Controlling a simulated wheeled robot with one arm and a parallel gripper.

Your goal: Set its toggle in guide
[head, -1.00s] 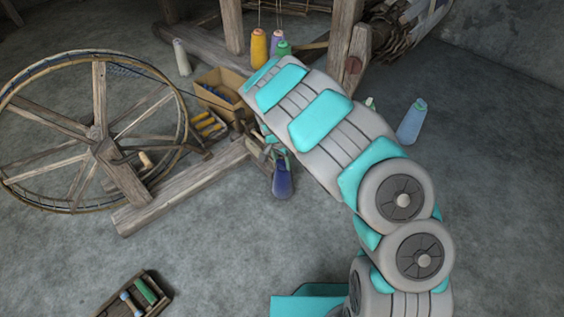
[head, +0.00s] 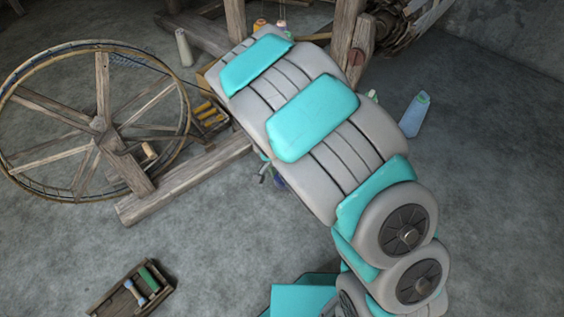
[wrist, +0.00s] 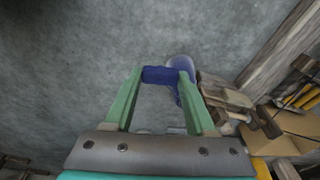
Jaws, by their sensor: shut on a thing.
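In the wrist view, my gripper (wrist: 161,76) has two green fingers shut on a short dark blue bar (wrist: 160,75), which spans crosswise between the fingertips; it may be the toggle. I cannot tell whether the bar and cone touch. A wooden block (wrist: 222,92) lies right of the cone; I cannot tell whether it is the guide.
The spinning wheel (head: 100,125) and its wooden beam (head: 185,182) stand left of my arm. A cardboard box (wrist: 295,128) and yellow bobbins (wrist: 303,99) are at the right of the wrist view. A small tray (head: 110,301) lies at lower left. Open floor lies between.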

